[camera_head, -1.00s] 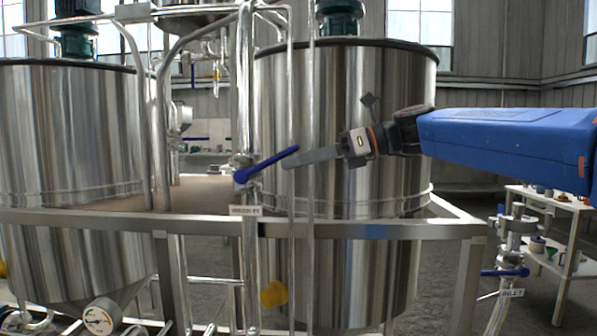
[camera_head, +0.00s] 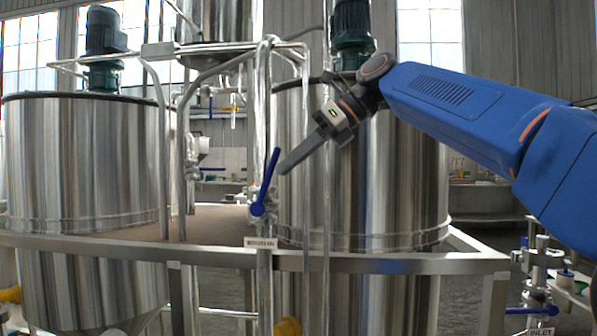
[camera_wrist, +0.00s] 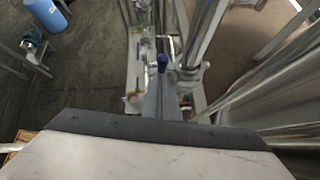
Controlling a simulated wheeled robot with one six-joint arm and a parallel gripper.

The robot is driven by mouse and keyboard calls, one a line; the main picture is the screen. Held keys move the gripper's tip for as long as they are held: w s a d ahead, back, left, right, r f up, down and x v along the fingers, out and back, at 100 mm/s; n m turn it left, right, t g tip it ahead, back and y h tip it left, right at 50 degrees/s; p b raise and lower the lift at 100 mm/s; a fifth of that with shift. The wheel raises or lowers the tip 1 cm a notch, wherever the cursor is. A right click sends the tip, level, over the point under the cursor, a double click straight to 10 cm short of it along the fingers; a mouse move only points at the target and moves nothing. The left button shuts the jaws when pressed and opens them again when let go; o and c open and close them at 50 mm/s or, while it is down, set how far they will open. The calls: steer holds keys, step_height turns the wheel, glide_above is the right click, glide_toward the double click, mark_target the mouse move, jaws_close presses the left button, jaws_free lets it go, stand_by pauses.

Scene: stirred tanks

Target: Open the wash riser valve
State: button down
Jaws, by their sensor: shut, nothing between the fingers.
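The riser valve with its blue lever (camera_head: 267,180) sits on a thin upright steel pipe in front of the tanks. The lever stands steeply, its upper end leaning slightly right. A small label plate (camera_head: 260,242) is below it, its text too small to read surely. My gripper (camera_head: 284,169) is shut and empty; its tips point down and left, just right of the lever's middle. I cannot tell whether they touch. In the wrist view the end of the blue lever (camera_wrist: 162,62) shows just beyond my fingers (camera_wrist: 160,98).
Two large steel tanks, one left (camera_head: 85,170) and one right (camera_head: 385,180), stand behind a horizontal frame rail (camera_head: 400,262). Thin vertical pipes (camera_head: 327,190) stand close to my gripper. Another blue-handled valve (camera_head: 533,310) is at the lower right.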

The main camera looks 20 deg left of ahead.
mark_target(278, 151)
steer(key=shift+s+a+r, duration=0.2)
steer(key=shift+a+r, duration=0.25)
steer(key=shift+a, duration=0.35)
steer(key=shift+s+a+r, duration=0.2)
steer(key=shift+a+r, duration=0.25)
steer(key=shift+a, duration=0.35)
